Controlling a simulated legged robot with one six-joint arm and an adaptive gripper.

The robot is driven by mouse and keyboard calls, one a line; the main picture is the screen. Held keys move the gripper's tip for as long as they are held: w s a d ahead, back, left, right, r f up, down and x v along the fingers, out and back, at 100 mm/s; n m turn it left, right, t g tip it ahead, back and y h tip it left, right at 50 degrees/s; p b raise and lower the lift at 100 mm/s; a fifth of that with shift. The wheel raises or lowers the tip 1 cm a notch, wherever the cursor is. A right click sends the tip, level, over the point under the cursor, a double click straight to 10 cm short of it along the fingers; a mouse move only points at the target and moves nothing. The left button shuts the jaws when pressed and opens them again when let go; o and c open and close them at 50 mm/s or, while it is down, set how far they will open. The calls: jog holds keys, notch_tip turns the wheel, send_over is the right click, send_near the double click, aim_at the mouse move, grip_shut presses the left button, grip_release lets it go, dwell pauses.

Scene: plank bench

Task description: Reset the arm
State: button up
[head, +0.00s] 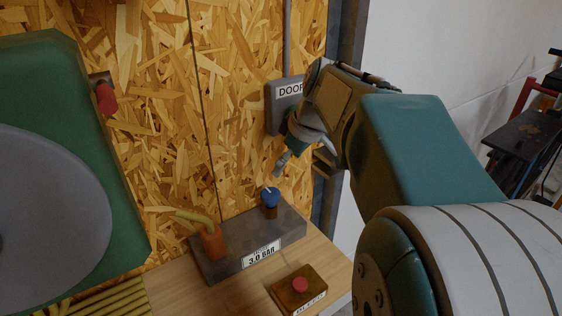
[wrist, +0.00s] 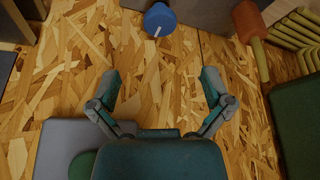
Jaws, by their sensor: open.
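My gripper (head: 300,160) is raised in front of the chipboard wall, just below and beside the grey box labelled "DOOR" (head: 275,112). In the wrist view its two fingers (wrist: 161,84) are spread apart with only bare chipboard between them. The jaws are open and hold nothing. My arm comes in from the right in the head view and hides part of the grey box.
A red button (head: 300,285) sits in front. A green panel (head: 62,75) stands left.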

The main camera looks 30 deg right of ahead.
jog(key=shift+a, duration=0.1)
jog(key=s+a+f+m+h, duration=0.1)
jog(key=s+a+f+m, duration=0.1)
jog(key=s+a, duration=0.5)
jog(key=s+a+f+m+t+h, duration=0.1)
jog(key=s+a+f+m, duration=0.2)
jog(key=s+a+f, duration=0.2)
jog(key=s+a, duration=0.2)
jog(key=s, duration=0.1)
jog(key=shift+a+t, duration=0.2)
jog(key=shift+t, duration=0.1)
jog(key=shift+w, duration=0.1)
jog(key=shift+d, duration=0.1)
dwell(0.3)
